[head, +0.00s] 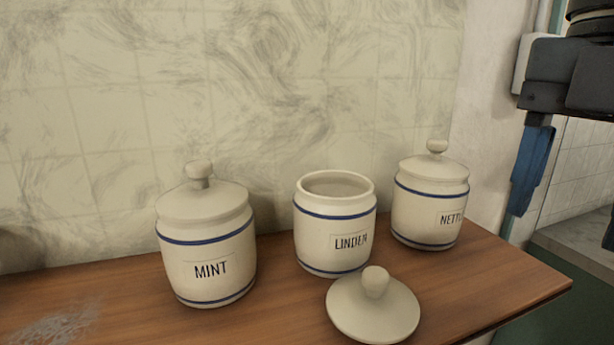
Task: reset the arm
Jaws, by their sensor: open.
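My gripper (564,215) is at the right edge of the head view, partly cut off by the frame. Its dark body is at the top right, and one blue finger hangs down from it. A dark piece at the frame's right edge looks like the other finger. The jaws are open, with nothing seen between them. The gripper appears to the right of the jars and apart from them.
On the wooden shelf (480,283) stand a lidded MINT jar (206,250), an open LINDEN jar (335,228) and a lidded NETTLE jar (430,208), its label partly turned away. A loose lid (372,308) lies in front of LINDEN. A tiled wall (250,90) rises behind.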

